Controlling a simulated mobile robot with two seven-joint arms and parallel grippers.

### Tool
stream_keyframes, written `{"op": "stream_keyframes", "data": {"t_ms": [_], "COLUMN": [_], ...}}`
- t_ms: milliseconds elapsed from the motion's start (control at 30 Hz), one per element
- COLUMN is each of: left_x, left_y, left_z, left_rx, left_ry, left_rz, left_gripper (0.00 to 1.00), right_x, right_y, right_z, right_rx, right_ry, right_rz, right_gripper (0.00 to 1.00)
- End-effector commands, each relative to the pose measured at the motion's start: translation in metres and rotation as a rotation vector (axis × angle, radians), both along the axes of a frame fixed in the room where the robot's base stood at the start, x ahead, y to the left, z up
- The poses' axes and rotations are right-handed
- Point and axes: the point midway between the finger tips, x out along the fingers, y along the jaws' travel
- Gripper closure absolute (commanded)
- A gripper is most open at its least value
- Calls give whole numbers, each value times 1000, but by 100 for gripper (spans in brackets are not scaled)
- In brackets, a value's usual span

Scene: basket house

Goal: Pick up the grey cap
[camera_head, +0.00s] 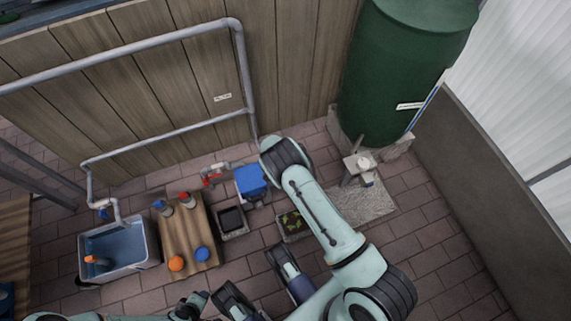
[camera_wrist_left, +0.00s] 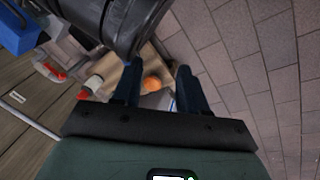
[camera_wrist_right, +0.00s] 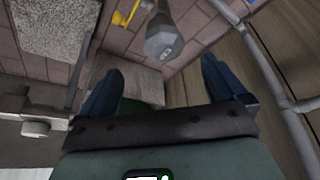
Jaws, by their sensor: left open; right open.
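In the head view, several bottles and caps are on a wooden board (camera_head: 190,236): an orange cap (camera_head: 176,263), a blue cap (camera_head: 202,254), a blue-topped bottle (camera_head: 162,207) and a red-topped bottle (camera_head: 187,201). I cannot identify a grey cap there. A grey cylindrical piece (camera_wrist_right: 166,36) shows near the top of the right wrist view; I cannot tell whether it is the cap. My left gripper (camera_wrist_left: 160,85) is open and empty, facing the board, with the orange cap (camera_wrist_left: 152,84) beyond its fingers. My right gripper (camera_wrist_right: 160,80) is open and empty; stone and the tank's base show beyond its fingers.
A water basin (camera_head: 120,250) stands left of the board. A blue box (camera_head: 250,181), a dark tray (camera_head: 232,219) and a planter (camera_head: 291,223) are to its right. A green tank (camera_head: 403,75) stands at the back. Grey pipes run along the wooden fence.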

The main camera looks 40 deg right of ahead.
Motion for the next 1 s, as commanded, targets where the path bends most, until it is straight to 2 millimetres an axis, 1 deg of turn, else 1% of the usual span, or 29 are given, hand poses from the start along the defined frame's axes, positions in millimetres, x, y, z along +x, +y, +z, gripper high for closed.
{"op": "stream_keyframes", "data": {"t_ms": [33,100,200,367,467,600,700,800,1000], "left_x": [-9,-18,-29,-37,-44,-66,-80,-89,-94], "left_y": [1,2,4,5,6,9,10,12,12], "left_z": [-11,-19,-27,-32,-39,-55,-62,-66,-66], "left_rx": [-2,-4,-6,-8,-9,-13,-17,-18,-21], "left_ry": [30,62,96,123,149,220,267,298,312], "left_rz": [2,3,5,7,9,16,20,24,24], "left_gripper": [57,57,57,57,57,57,57,57,57], "right_x": [2,4,7,8,11,17,20,22,23], "right_y": [-4,-8,-12,-15,-17,-23,-27,-31,-32], "right_z": [-14,-25,-35,-42,-50,-66,-78,-85,-87], "right_rx": [1,1,2,1,3,3,3,2,2], "right_ry": [1,0,-1,0,1,-1,1,0,0], "right_rz": [-1,-1,1,0,0,-1,0,-1,0], "right_gripper": [2,2,2,2,2,2,2,2,2]}}
